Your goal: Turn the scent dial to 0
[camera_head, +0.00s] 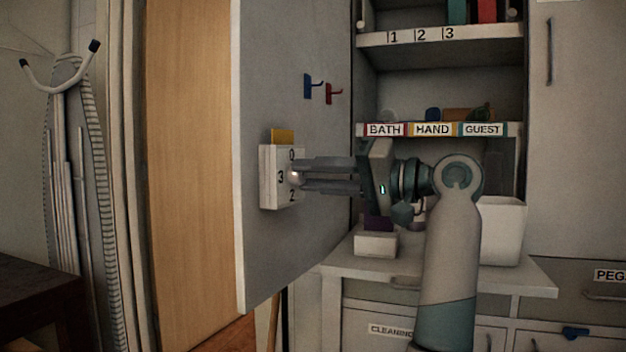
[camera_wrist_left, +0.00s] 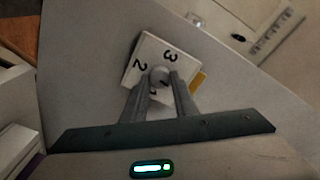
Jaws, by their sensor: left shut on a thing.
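The scent dial (camera_head: 268,188) is a white square plate with black numerals on the grey door panel. In the head view 0 is at its top, 3 at its left and 2 at its bottom. My left gripper (camera_head: 300,174) reaches it from the right, with its fingers shut on the dial's knob (camera_wrist_left: 159,76). In the left wrist view the dial plate (camera_wrist_left: 133,78) is turned, with 3 and 2 readable beyond the fingers and 1 partly hidden. I cannot tell which numeral the knob points to. My right gripper is not in view.
A yellow tab (camera_head: 283,136) sits above the dial. Blue (camera_head: 308,86) and red (camera_head: 329,93) hooks stick out of the panel higher up. Labelled shelves (camera_head: 440,131) and a counter (camera_head: 340,262) with a white bin (camera_head: 503,232) stand behind my arm.

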